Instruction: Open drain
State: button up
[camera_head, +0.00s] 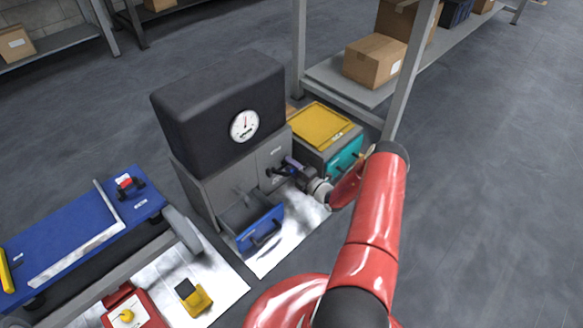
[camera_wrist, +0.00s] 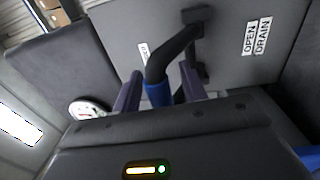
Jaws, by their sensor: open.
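The drain lever is a bent black handle with a blue sleeve (camera_wrist: 158,94), mounted on a grey panel (camera_wrist: 225,65) in the wrist view. A white label reading OPEN DRAIN (camera_wrist: 257,36) is on that panel, to the right of the lever mount. My gripper (camera_wrist: 161,72) is open, with one purple finger on each side of the lever. I cannot tell whether either finger touches it. In the head view my gripper (camera_head: 288,167) is at the front of the grey cabinet (camera_head: 205,192), under the black tank (camera_head: 215,100) with a round gauge (camera_head: 244,125). The lever is too small to make out there.
A blue drawer (camera_head: 262,232) stands open low on the cabinet. A yellow-topped unit with a teal drawer (camera_head: 345,157) is close on the right. A blue workbench (camera_head: 75,235) stands left. A shelf post (camera_head: 412,75) rises behind. The floor at right is clear.

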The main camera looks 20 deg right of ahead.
jog(key=shift+c, duration=0.4)
grip_shut()
